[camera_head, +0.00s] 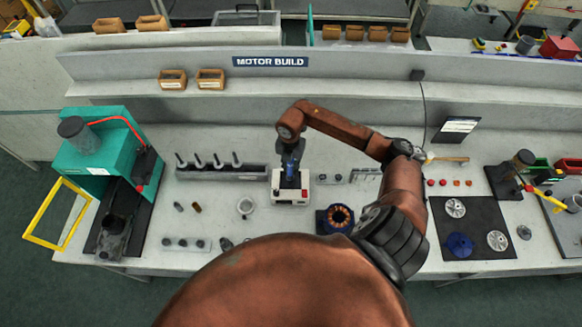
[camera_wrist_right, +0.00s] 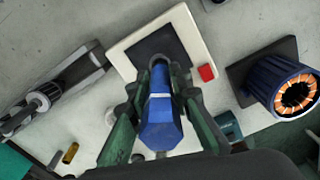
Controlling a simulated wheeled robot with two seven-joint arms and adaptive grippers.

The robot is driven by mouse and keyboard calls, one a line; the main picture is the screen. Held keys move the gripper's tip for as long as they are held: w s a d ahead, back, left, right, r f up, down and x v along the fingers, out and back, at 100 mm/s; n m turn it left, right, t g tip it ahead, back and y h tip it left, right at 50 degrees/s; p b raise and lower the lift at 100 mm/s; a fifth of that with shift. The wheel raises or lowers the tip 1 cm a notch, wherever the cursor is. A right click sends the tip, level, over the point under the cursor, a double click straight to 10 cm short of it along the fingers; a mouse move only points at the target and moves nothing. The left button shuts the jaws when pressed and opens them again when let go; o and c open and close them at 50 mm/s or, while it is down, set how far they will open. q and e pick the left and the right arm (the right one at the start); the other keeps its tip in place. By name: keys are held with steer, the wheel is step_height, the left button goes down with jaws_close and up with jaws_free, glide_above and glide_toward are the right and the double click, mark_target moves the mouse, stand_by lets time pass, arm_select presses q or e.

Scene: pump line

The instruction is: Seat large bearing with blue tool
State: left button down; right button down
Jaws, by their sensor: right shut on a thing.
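My right gripper (camera_head: 291,158) is shut on the blue tool (camera_head: 290,171), which points down over a small white box (camera_head: 281,197) with a dark top. In the right wrist view, the gripper (camera_wrist_right: 158,108) has its green fingers on both sides of the blue tool (camera_wrist_right: 160,125). The tool's grey tip is over the box's dark top (camera_wrist_right: 150,42). A grey ring-like edge shows around the tip; I cannot tell if it is the large bearing. The tool hides most of that spot, and contact is unclear. My left gripper is not in view.
A rack with several upright pins (camera_head: 222,172) stands to the left. A wound stator in a blue housing (camera_head: 335,218) stands close on the right. A ring-shaped part (camera_head: 245,206) lies left of the box. A green press (camera_head: 100,160) is far left; a black mat (camera_head: 477,229) is right.

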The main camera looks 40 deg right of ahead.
steer(key=shift+f+b, duration=0.6)
steer(key=shift+f, duration=0.25)
stand_by(0.8)
stand_by(0.4)
steer(key=shift+r+p, duration=1.3)
steer(key=shift+r, duration=0.75)
steer(key=shift+r+p, duration=1.6)
steer(key=shift+r, duration=0.85)
steer(key=shift+r+p, duration=1.75)
steer(key=shift+r, duration=1.25)
steer(key=shift+f, duration=0.1)
